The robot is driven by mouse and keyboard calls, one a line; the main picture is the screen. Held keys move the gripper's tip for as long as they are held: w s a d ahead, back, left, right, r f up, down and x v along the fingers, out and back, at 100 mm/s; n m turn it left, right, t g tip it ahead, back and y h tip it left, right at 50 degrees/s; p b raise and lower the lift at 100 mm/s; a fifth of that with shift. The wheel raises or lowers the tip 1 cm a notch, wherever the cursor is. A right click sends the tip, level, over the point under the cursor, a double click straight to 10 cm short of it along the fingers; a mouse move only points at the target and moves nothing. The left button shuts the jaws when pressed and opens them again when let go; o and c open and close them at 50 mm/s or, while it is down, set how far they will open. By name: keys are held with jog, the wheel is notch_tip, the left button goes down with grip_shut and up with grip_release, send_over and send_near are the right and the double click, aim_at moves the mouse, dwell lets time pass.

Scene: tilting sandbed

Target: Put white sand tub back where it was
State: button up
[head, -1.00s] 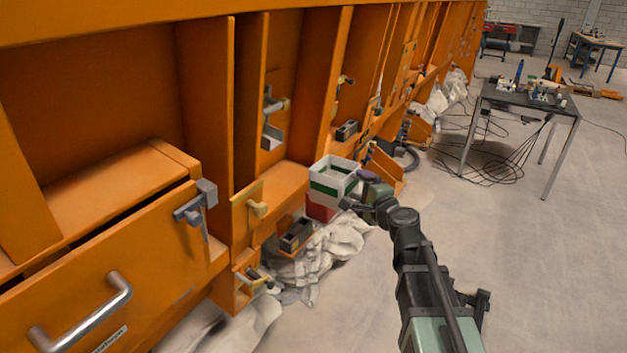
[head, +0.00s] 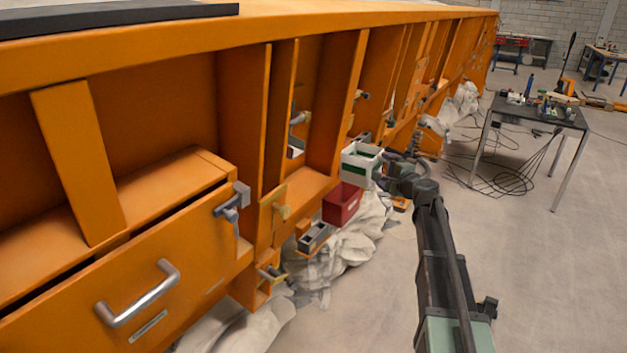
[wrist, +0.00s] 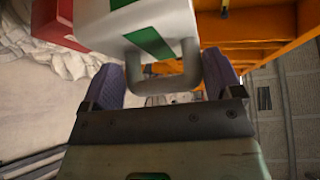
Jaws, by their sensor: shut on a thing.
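The white sand tub (head: 361,166) with green stripes is held up beside the orange sandbed frame, roughly upright, its open top showing. It also shows in the wrist view (wrist: 172,22), where its grey handle (wrist: 168,80) sits between my purple finger pads. My gripper (wrist: 165,82) is shut on that handle. In the head view my gripper (head: 384,180) is at the tub's right side and partly hidden. A red tub (head: 342,203) is below and left of the white tub; it shows at the top left of the wrist view (wrist: 66,22).
A small grey open box (head: 314,237) is mounted left of the red tub. White cloth (head: 350,248) hangs below. Latches and uprights line the orange frame (head: 190,170). A table (head: 540,112) with small items stands at the back right.

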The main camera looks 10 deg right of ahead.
jog(key=w+a+f+b, duration=0.3)
jog(key=w+a, duration=0.8)
jog(key=a, duration=0.3)
jog(key=shift+w+a, duration=0.2)
jog(key=shift+w, duration=0.2)
jog(key=shift+f, duration=0.2)
jog(key=f+b, duration=0.3)
jog(key=b, duration=0.1)
jog(key=shift+w+a+f, duration=0.25)
jog(key=shift+f, duration=0.15)
jog(key=o, duration=1.2)
jog(key=shift+o, duration=0.9)
